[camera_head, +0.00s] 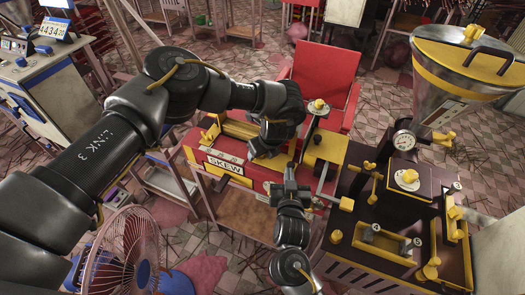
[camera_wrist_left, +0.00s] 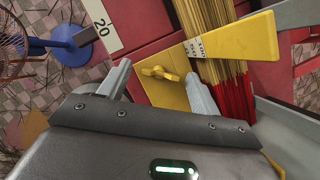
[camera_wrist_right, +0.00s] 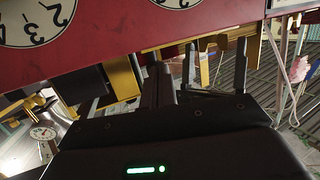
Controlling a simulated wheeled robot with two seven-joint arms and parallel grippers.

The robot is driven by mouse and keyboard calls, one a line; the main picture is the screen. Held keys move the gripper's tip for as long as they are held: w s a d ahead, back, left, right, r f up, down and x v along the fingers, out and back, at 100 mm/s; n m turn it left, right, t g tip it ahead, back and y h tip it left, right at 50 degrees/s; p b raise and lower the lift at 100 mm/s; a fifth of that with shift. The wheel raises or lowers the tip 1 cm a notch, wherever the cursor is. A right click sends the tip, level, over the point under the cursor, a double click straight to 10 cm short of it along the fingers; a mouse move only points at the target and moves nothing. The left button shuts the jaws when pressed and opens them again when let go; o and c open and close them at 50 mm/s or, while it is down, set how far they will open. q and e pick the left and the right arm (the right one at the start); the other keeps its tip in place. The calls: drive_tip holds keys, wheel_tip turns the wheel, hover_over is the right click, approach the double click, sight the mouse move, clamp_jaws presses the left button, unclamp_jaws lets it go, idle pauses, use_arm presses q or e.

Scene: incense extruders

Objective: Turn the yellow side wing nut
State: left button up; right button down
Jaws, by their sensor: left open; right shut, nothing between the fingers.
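The yellow wing nut (camera_wrist_left: 160,73) sits on a yellow plate (camera_wrist_left: 158,92) on the side of a red machine. My left gripper (camera_wrist_left: 162,85) is open, with one finger on each side of the wing nut; I cannot tell whether either touches it. In the head view the left hand (camera_head: 272,140) is over the red machine marked SKEW (camera_head: 222,167), and it hides its fingertips and this wing nut. My right gripper (camera_head: 289,168) is shut and empty, pointing up in front of the machine's right part.
A bundle of incense sticks (camera_wrist_left: 225,62) lies beside the yellow plate, with a yellow pointer (camera_wrist_left: 235,38) across it. A dark machine with a steel funnel (camera_head: 462,65) stands at right. A fan (camera_head: 125,252) is at lower left, and a red chair (camera_head: 322,78) is behind.

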use_arm(q)
drive_tip(key=shift+f, duration=0.15)
drive_tip(key=shift+c, duration=0.3)
drive_tip(key=c, duration=0.9)
drive_tip(key=shift+m, duration=0.4)
drive_tip(key=m+h, duration=0.1)
drive_tip(key=m, duration=0.1)
drive_tip(key=m+h, duration=0.1)
drive_tip(key=m, duration=0.1)
drive_tip(key=shift+a+t, duration=0.2)
drive_tip(key=shift+t, duration=0.1)
drive_tip(key=shift+m+h, duration=0.8)
drive_tip(key=shift+m, duration=1.5)
